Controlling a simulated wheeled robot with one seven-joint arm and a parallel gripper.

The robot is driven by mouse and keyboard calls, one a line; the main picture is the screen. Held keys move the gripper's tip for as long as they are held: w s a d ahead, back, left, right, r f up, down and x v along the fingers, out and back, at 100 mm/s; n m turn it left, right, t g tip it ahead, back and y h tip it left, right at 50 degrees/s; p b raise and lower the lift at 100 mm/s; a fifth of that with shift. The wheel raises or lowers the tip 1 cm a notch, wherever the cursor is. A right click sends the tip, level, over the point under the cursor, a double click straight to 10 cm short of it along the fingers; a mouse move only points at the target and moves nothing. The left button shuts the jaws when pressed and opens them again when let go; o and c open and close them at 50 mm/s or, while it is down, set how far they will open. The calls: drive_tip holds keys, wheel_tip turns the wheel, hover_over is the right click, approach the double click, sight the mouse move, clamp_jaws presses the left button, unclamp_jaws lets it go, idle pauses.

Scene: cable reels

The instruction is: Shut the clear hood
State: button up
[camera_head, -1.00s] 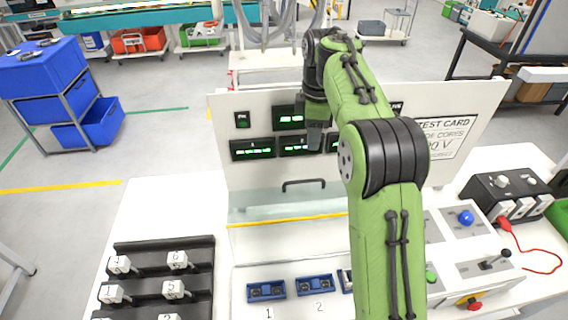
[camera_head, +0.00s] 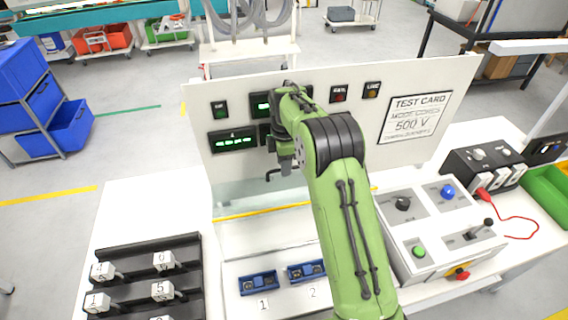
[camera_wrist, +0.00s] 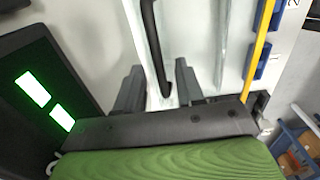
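The clear hood (camera_head: 240,197) stands raised at the foot of the white panel, behind the numbered blue sockets. A yellow strip (camera_head: 250,212) runs along its lower side. Its black handle (camera_head: 272,174) is partly hidden by my arm. My gripper (camera_head: 286,165) is down in front of the panel, close beside the handle. In the wrist view my gripper (camera_wrist: 158,82) has its two fingers apart, and the handle (camera_wrist: 150,30) reaches between them. I cannot tell whether either finger touches it.
The white panel (camera_head: 200,165) with green displays stands close behind my gripper. Blue sockets (camera_head: 258,283) lie in front of the hood. A black rack (camera_head: 190,245) with numbered blocks is at left, a control box (camera_head: 415,225) at right.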

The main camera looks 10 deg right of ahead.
drive_tip(key=shift+a+f, duration=0.1)
drive_tip(key=shift+f, duration=0.1)
clamp_jaws()
idle(0.4)
